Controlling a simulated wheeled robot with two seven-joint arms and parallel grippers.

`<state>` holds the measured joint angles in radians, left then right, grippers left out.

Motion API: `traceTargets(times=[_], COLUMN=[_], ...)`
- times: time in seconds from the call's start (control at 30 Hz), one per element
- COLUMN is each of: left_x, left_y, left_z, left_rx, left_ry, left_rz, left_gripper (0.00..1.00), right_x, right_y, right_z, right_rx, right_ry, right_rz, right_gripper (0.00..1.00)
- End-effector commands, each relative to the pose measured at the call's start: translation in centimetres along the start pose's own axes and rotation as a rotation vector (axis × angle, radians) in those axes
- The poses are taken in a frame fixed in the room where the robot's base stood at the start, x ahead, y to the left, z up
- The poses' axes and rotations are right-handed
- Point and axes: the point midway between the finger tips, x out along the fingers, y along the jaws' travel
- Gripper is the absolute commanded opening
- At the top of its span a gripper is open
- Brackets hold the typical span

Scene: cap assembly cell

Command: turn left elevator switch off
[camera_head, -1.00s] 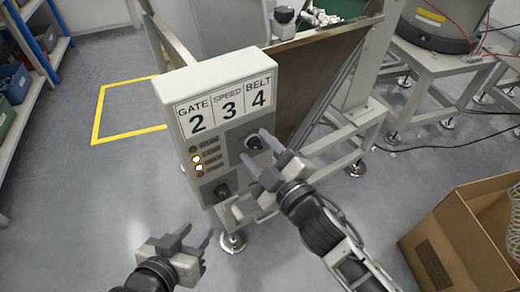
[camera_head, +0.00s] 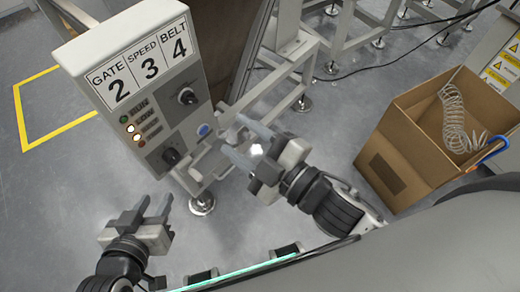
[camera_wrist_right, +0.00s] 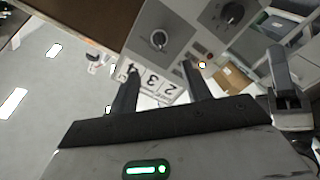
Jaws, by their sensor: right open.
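A grey control box (camera_head: 140,70) headed GATE 2, SPEED 3, BELT 4 stands at the upper left. Its face has an upper dark knob (camera_head: 187,96), a lower dark knob (camera_head: 171,157) and a blue round button (camera_head: 203,130). No label reading elevator shows, so I cannot tell which control is the left elevator switch. My right gripper (camera_head: 232,134) is open and empty, right of the box's face. In the right wrist view its fingers (camera_wrist_right: 159,68) point toward the box, with two knobs beyond them. My left gripper (camera_head: 150,206) is open and empty, below the box.
A cardboard box (camera_head: 402,150) with a coiled hose (camera_head: 460,120) stands on the right. A metal frame (camera_head: 298,60) stands behind the control box. Yellow floor tape (camera_head: 18,115) lies at the left. The grey floor there is clear.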

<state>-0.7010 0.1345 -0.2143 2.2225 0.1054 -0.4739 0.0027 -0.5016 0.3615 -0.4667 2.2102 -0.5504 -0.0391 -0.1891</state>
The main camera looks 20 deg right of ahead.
Motion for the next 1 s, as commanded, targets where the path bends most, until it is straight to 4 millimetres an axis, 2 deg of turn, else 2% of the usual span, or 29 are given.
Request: traceTargets(times=[0.1, 0.3, 0.9, 1.0], left_x=[0.1, 0.1, 0.0, -0.3], left_y=[0.0, 0.0, 0.1, 0.1], left_z=[0.0, 0.2, 0.3, -0.2], left_rx=[0.002, 0.002, 0.003, 0.004], left_ry=[0.006, 0.004, 0.001, 0.0], left_rz=[0.001, 0.001, 0.003, 0.002], left_gripper=[0.36, 0.36, 0.36, 0.36], right_x=[-2.0, -3.7, -3.9, -3.8], right_y=[-0.1, 0.0, 0.0, 0.5], right_z=[0.1, 0.0, 0.0, 0.7], right_rx=[0.0, -0.001, -0.001, 0.057], right_ry=[-0.003, 0.001, 0.001, -0.05], right_rz=[-0.003, 0.0, 0.0, 0.006], right_gripper=[0.48, 0.48, 0.48, 0.48])
